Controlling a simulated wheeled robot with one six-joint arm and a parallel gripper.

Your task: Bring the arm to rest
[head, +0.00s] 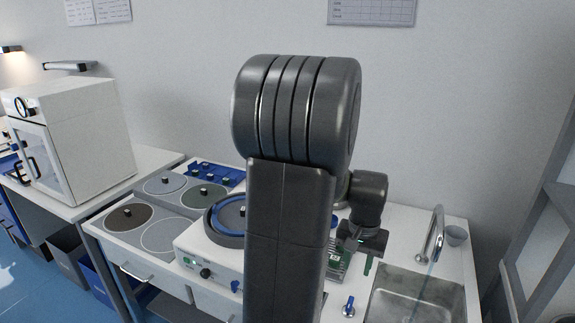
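My arm stands upright in the middle of the head view and hides much of the bench behind it. Its wrist bends down on the right side, and my gripper (366,262) points downward above the bench, left of the sink. The gripper is small and dark here, with green marks near its fingers. I cannot tell whether the fingers are open or shut, or whether they hold anything.
A polishing machine (199,258) with a blue-rimmed wheel is partly behind my arm. Left of it are several round discs (159,236) and a blue rack (217,173). A white cabinet (85,140) stands far left.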

